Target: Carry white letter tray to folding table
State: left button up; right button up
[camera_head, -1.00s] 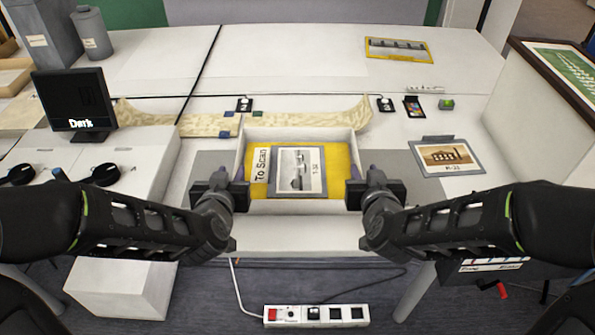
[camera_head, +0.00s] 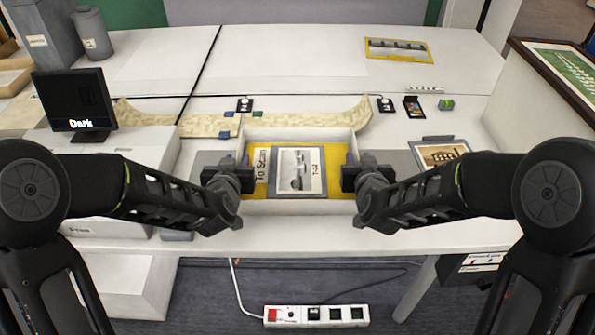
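The white letter tray (camera_head: 300,207) sits on the white table in the middle of the head view. It has a yellow bottom, a "To Scan" label and a grey-framed photo (camera_head: 298,172) lying in it. My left gripper (camera_head: 240,172) is at the tray's left side wall and my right gripper (camera_head: 354,172) is at its right side wall. The fingers are largely hidden behind the gripper bodies, so I cannot tell whether they are closed on the walls. I cannot pick out a folding table.
A curved cream strip (camera_head: 290,123) lies behind the tray. A small dark monitor (camera_head: 75,102) stands at left. A framed photo (camera_head: 438,152) lies to the right, partly behind my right arm. A power strip (camera_head: 316,315) is on the floor in front. The table's back is mostly clear.

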pick_arm(q)
jog(key=shift+c, duration=0.4)
pick_arm(e)
jog(key=shift+c, duration=0.4)
pick_arm(q)
grip_shut()
pick_arm(e)
grip_shut()
pick_arm(q)
jog(key=shift+r, duration=0.1)
pick_arm(e)
jog(key=shift+r, duration=0.1)
